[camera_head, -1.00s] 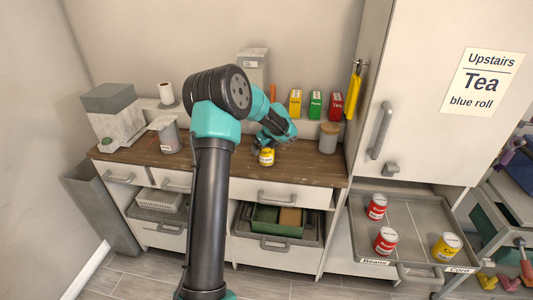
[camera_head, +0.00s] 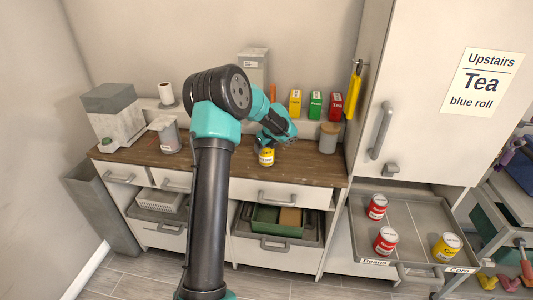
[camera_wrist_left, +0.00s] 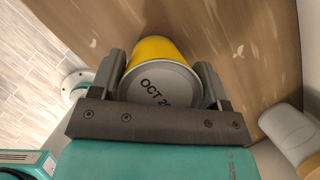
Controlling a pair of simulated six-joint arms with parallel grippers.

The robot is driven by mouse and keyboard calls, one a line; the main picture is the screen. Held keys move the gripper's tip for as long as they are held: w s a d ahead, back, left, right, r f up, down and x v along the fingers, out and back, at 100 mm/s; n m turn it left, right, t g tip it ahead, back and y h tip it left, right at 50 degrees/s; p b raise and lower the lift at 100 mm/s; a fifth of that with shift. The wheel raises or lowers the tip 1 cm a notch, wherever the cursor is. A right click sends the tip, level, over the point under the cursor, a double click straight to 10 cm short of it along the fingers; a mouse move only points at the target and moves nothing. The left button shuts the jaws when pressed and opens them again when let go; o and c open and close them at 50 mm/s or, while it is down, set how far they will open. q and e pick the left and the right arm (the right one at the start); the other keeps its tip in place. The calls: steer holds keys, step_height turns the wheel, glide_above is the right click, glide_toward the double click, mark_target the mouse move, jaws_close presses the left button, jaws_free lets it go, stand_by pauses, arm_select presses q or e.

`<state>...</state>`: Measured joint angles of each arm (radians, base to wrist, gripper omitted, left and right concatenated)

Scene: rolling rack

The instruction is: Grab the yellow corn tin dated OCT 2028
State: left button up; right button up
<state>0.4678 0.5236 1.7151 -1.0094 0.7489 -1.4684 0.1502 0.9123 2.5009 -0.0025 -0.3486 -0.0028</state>
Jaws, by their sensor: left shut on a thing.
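A yellow tin (camera_head: 266,157) stands on the wooden counter near its front edge. In the left wrist view the same yellow tin (camera_wrist_left: 157,75) shows its grey lid, with "OCT 20" readable and the last digits hidden by my gripper. My left gripper (camera_wrist_left: 165,78) is shut on it, one finger on each side; in the head view the gripper (camera_head: 262,148) is just above and around the tin. Another yellow tin (camera_head: 446,246) stands in the pulled-out tray, in the section labelled Corn. My right gripper is not in view.
The pulled-out tray (camera_head: 408,222) also holds two red tins (camera_head: 385,240) beside a Beans label. A cork-lidded jar (camera_head: 329,138) stands right of my gripper. Yellow, green and red boxes (camera_head: 315,105) stand behind. A drawer below holds a green box (camera_head: 277,219).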

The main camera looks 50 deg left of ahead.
arm_select(q)
steer(key=shift+r, duration=0.15)
steer(key=shift+r, duration=1.25)
steer(key=s+d+r, duration=0.2)
steer(key=s+d, duration=0.8)
steer(key=d, duration=0.2)
steer(key=shift+s+r, duration=0.15)
steer(key=shift+s, duration=0.1)
